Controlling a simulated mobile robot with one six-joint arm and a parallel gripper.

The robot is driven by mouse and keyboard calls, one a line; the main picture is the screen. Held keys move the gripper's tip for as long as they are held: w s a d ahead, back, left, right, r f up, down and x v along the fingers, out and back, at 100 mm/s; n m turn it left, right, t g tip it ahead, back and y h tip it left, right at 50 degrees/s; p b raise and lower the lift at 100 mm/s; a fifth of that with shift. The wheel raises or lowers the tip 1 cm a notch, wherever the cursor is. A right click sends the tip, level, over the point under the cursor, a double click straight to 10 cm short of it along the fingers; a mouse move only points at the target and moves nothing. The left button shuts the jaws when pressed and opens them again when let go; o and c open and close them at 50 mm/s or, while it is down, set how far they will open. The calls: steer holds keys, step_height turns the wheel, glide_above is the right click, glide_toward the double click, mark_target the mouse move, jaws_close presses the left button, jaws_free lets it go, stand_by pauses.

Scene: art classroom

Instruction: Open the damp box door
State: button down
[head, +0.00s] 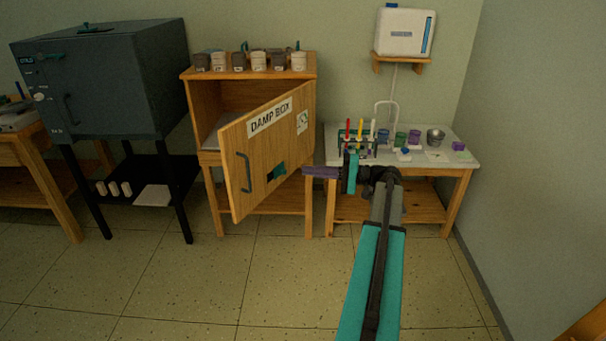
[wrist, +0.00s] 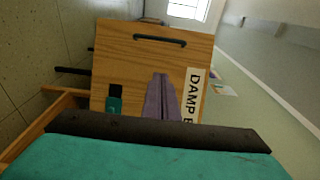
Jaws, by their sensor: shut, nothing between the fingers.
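The damp box (head: 206,100) is a wooden cabinet on legs against the back wall. Its door (head: 286,144), labelled DAMP BOX, stands partly open, hinged at the right and swung out toward me. A dark handle (head: 243,172) is near the door's free left edge; it also shows in the wrist view (wrist: 160,41). My gripper (head: 307,171) is shut and empty, its purple fingers at the door's lower right in the head view. In the wrist view the fingers (wrist: 160,80) point across the door's face toward the handle. I cannot tell whether they touch the door.
Several pots (head: 258,61) stand on top of the box. A dark kiln (head: 100,85) on a black stand is at the left. A white-topped table (head: 435,155) with paint jars is at the right, close to my arm. The tiled floor in front is clear.

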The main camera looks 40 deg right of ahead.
steer(key=d, duration=0.2)
steer(key=s+d, duration=0.1)
steer(key=d, duration=0.1)
steer(key=c, duration=2.5)
jaws_free()
